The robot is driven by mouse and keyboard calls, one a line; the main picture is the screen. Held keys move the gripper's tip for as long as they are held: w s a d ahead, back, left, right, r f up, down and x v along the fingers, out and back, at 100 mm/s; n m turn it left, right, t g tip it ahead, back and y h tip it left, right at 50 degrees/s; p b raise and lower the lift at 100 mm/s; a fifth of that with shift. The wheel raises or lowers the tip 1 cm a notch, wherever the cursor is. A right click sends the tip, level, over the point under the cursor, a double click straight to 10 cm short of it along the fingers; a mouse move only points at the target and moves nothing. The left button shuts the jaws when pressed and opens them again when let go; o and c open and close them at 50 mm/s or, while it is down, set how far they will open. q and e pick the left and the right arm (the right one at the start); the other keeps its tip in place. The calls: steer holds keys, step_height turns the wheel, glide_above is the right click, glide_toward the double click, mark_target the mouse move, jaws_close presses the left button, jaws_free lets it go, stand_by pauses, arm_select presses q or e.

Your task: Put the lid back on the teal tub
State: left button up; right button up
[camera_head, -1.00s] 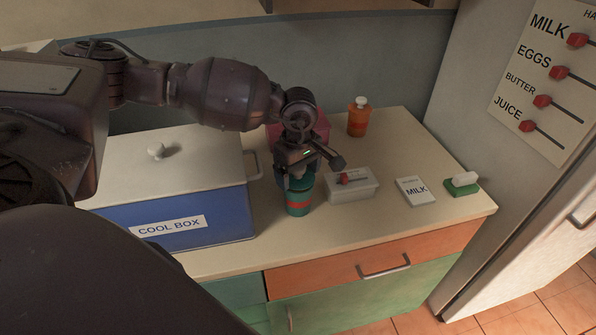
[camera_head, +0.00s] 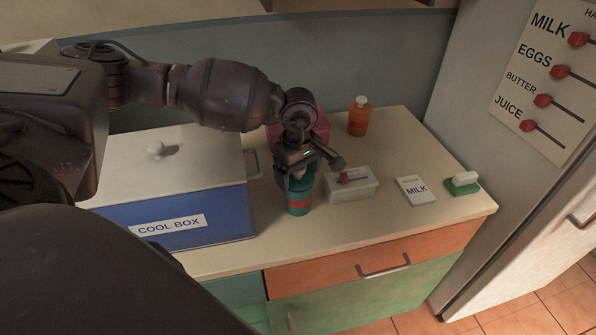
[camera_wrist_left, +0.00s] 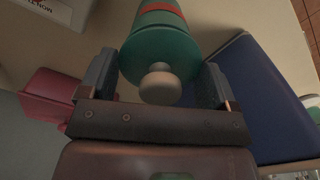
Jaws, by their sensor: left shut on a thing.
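The teal tub (camera_head: 299,209) with a red band stands upright on the counter, right of the cool box. It also shows in the left wrist view (camera_wrist_left: 158,20). My left gripper (camera_head: 296,182) points down over the tub's top. In the left wrist view its fingers (camera_wrist_left: 158,72) lie on both sides of the teal lid (camera_wrist_left: 150,52), shut on it, with the cream knob (camera_wrist_left: 160,84) between them. The lid is at the tub's mouth; I cannot tell whether it is fully seated. My right gripper is not in view.
A blue cool box (camera_head: 190,222) stands at left, with a pink box (camera_head: 318,128) behind the gripper. The front counter strip is clear.

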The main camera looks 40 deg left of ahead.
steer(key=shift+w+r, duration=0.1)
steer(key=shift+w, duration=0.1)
arm_select(q)
steer(key=o, duration=0.7)
steer(key=shift+o, duration=0.2)
steer(key=shift+r, duration=0.15)
steer(key=shift+r+p, duration=0.35)
steer(key=shift+r, duration=0.25)
steer(key=shift+r+p, duration=0.95)
steer(key=shift+r, duration=1.05)
steer(key=shift+r+p, duration=0.35)
steer(key=shift+r, duration=0.4)
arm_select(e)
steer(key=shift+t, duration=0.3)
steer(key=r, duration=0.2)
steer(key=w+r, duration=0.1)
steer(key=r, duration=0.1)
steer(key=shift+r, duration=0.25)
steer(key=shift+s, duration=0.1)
